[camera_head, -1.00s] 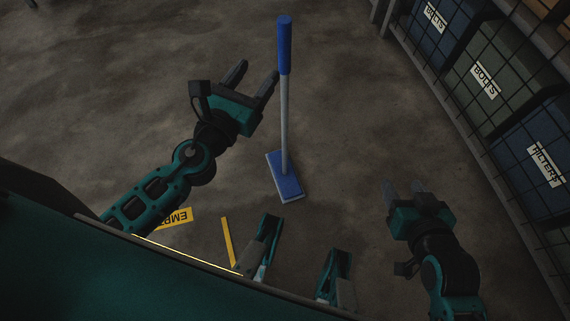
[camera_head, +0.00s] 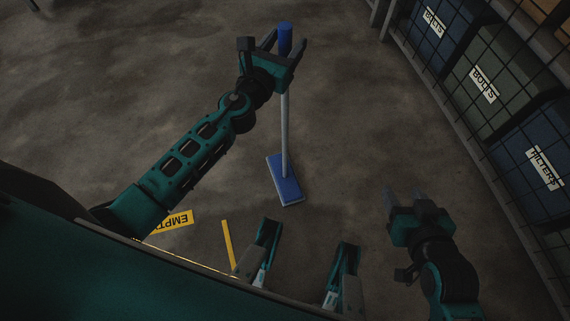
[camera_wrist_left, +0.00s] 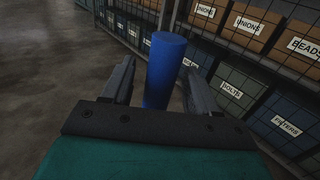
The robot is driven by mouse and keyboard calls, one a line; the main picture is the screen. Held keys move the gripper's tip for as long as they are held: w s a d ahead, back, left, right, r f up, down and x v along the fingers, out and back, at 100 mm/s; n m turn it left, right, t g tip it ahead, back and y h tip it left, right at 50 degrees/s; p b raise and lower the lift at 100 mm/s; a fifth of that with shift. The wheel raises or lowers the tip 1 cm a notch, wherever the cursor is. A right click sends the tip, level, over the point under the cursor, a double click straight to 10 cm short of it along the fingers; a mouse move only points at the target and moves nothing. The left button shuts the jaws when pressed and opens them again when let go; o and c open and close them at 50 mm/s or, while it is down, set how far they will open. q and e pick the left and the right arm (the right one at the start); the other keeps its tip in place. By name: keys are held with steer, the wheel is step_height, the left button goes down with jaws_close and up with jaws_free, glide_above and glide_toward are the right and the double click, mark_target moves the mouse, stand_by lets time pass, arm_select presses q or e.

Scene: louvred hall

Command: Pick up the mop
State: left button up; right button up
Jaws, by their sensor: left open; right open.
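The mop stands upright on the floor, with a blue grip (camera_head: 285,38) at the top, a pale pole (camera_head: 285,130) and a flat blue head (camera_head: 284,180). My left gripper (camera_head: 286,38) is open at the blue grip. In the left wrist view the blue grip (camera_wrist_left: 163,72) stands between the two open fingers, with a gap showing on the left side; whether the right finger touches it I cannot tell. My left gripper hides the lower part of the grip in the head view. My right gripper (camera_head: 405,193) is open and empty, low at the right.
A mesh-fronted shelf with labelled bins, such as the green bolts bin (camera_head: 500,80) and the blue filters bin (camera_head: 540,150), runs along the right. A yellow floor label (camera_head: 172,222) and stripe (camera_head: 228,245) lie near my base. The floor left of the mop is clear.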

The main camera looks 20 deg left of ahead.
arm_select(q)
steer(key=shift+w, duration=0.15)
jaws_close()
stand_by(0.4)
stand_by(0.9)
steer(key=shift+r, duration=0.2)
